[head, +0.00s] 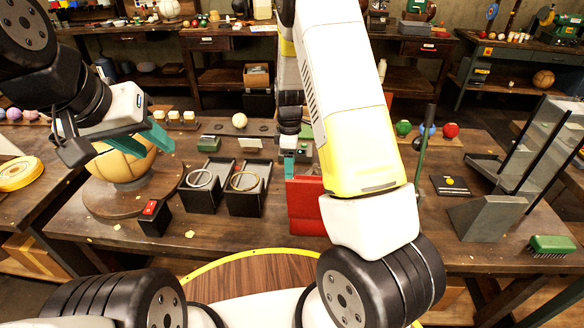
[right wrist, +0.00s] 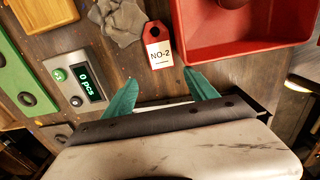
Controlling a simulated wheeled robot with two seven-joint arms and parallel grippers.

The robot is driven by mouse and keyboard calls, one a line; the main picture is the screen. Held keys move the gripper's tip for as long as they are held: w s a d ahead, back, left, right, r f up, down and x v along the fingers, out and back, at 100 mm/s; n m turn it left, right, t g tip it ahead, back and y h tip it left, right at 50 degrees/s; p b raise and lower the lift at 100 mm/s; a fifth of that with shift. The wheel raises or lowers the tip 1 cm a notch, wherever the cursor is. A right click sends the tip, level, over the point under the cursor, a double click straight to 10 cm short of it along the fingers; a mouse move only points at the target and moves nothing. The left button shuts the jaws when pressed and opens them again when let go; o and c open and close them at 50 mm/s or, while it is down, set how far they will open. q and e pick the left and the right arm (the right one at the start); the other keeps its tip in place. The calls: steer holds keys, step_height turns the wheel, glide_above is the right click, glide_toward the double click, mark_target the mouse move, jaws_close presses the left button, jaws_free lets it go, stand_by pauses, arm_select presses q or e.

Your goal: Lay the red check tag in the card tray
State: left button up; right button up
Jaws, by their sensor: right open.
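The red check tag (right wrist: 158,45), with a white label reading NO-2, lies flat on the bench in the right wrist view. It is just beyond my right gripper (right wrist: 160,90), whose teal fingers are apart and empty. A red tray (right wrist: 199,52) lies right of the tag; it also shows in the head view (head: 305,212), partly behind my right arm. I cannot tell whether it is the card tray. The tag is hidden in the head view. My left gripper (head: 160,128) has its teal fingers apart, beside the leather ball (head: 118,165) on its round stand.
A counter (right wrist: 80,78) reading 0 pcs and a grey cloth (right wrist: 118,20) lie left of the tag. Two black stands with rings (head: 202,180) stand left of the red tray.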

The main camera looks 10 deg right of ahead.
steer(key=f, duration=0.4)
steer(key=shift+s, duration=0.35)
steer(key=shift+f, duration=0.6)
jaws_close()
